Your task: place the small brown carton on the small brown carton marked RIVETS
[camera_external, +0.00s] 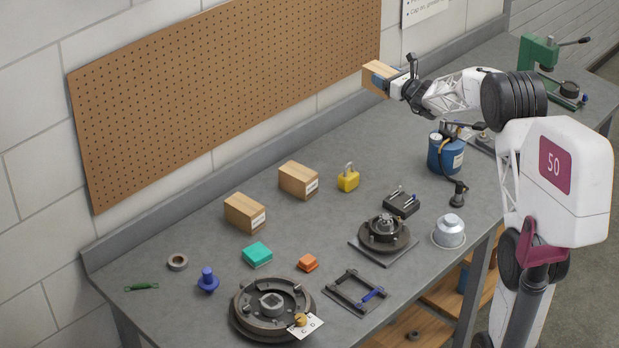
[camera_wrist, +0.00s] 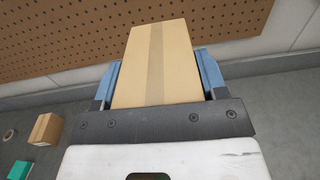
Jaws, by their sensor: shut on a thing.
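My gripper (camera_external: 391,82) is shut on a small brown carton (camera_external: 376,78) and holds it high above the back of the bench, near the pegboard. In the wrist view the held carton (camera_wrist: 155,65) sits between two blue fingers, its taped face showing. Two more small brown cartons stand on the bench: one at the back (camera_external: 297,181) and one nearer the left (camera_external: 245,213). Each has a white label whose words are too small to read, so I cannot tell which is marked RIVETS. One carton also shows at the left of the wrist view (camera_wrist: 46,129).
A yellow padlock (camera_external: 348,178) stands right of the back carton. A teal block (camera_external: 257,254) and orange block (camera_external: 307,262) lie in front. A brake drum (camera_external: 271,308), a hub (camera_external: 385,233) and a blue canister (camera_external: 444,154) occupy the bench. The pegboard (camera_external: 230,95) rises behind.

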